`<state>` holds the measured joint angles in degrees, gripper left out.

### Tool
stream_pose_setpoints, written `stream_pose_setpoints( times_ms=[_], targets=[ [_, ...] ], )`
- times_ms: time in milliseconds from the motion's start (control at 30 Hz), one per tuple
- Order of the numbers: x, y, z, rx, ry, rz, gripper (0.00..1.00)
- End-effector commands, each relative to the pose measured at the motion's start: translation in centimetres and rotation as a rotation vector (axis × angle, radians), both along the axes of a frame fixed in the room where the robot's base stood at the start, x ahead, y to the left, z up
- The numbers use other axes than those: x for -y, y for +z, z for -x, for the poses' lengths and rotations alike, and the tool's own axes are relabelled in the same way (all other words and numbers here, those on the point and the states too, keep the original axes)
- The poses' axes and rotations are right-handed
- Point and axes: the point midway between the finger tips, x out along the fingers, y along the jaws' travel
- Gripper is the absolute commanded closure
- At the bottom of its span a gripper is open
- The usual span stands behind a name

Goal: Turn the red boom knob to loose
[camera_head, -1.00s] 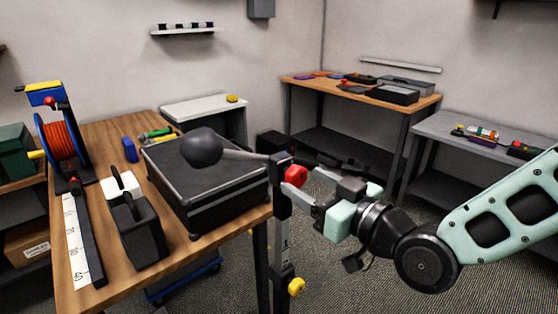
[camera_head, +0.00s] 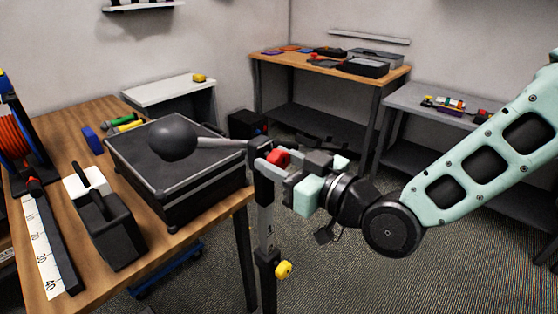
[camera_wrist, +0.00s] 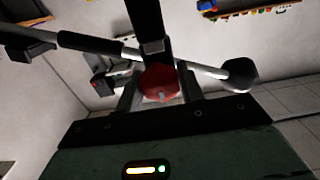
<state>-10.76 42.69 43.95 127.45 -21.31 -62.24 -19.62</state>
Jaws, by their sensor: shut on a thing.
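The red boom knob (camera_head: 279,157) sits at the top of a dark upright stand, where a grey boom (camera_head: 222,143) with a dark ball-shaped end (camera_head: 172,138) reaches left over the table. My gripper (camera_head: 268,168) comes from the right and is shut on the knob, one finger on each side. In the wrist view the red knob (camera_wrist: 160,83) sits between my two fingers, with a pale mark on its face. The knob's far side is hidden.
A yellow knob (camera_head: 283,270) is lower on the stand's post (camera_head: 265,220). A wooden table (camera_head: 75,175) at left holds a black case (camera_head: 180,190), a dark caddy (camera_head: 110,230) and a reel (camera_head: 20,140). Other benches stand behind; the floor to the right is open.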

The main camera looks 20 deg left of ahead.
Motion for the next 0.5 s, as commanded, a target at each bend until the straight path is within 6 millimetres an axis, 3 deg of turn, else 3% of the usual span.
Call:
stream_pose_setpoints(
  times_ms=[267, 500],
  targets=[
    [-0.07, -0.2, 0.08, 0.07, 0.002, 0.025, 0.85],
    [-0.08, -0.48, 0.06, 0.231, 0.001, 0.089, 0.85]
  ],
)
